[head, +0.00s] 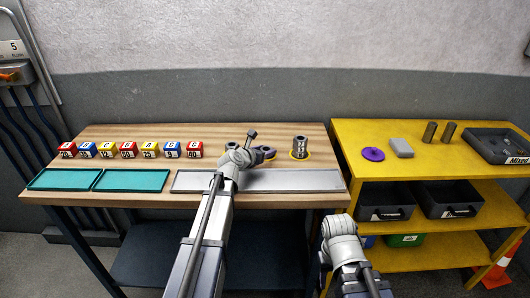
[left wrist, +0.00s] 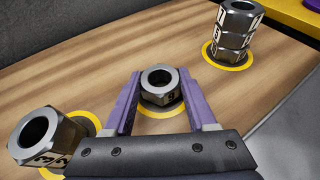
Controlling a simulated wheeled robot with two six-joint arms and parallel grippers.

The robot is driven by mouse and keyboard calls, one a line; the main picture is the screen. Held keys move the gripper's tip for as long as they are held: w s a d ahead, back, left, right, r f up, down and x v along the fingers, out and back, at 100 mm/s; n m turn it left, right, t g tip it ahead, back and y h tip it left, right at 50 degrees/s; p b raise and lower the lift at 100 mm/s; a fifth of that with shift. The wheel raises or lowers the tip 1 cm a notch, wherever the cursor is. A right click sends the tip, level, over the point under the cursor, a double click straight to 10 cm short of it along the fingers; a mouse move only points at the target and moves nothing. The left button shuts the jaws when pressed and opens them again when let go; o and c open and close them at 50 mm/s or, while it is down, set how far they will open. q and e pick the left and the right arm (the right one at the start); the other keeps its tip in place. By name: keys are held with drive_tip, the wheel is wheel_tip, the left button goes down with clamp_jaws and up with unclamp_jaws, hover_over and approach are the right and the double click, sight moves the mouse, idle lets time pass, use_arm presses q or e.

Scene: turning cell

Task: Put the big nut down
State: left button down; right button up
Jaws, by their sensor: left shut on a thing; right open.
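My left gripper (head: 265,152) is over the wooden table, with purple fingers. In the left wrist view its fingers (left wrist: 158,76) are shut on a steel hex nut (left wrist: 160,98), the big nut, its hole facing up. The nut is over a yellow ring mark (left wrist: 163,113); I cannot tell whether it touches the table. A second nut (left wrist: 42,138) is on another yellow ring at the left. A stack of nuts (left wrist: 234,32) stands on a third ring at the right; it also shows in the head view (head: 300,147). My right gripper's fingers are not visible.
Several coloured labelled blocks (head: 128,150) line the table's left side. Teal trays (head: 130,181) and a long grey tray (head: 300,180) lie along the front edge. A yellow shelf unit (head: 350,160) at the right holds a purple disc (head: 373,154), a grey block (head: 401,148) and bins.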

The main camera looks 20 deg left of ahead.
use_arm(q)
drive_tip(key=shift+c, duration=1)
unclamp_jaws()
drive_tip(key=shift+f, duration=0.1)
drive_tip(key=shift+r+p, duration=0.3)
drive_tip(key=p+v, duration=0.4)
drive_tip(key=v, duration=0.8)
drive_tip(key=shift+f, duration=0.2)
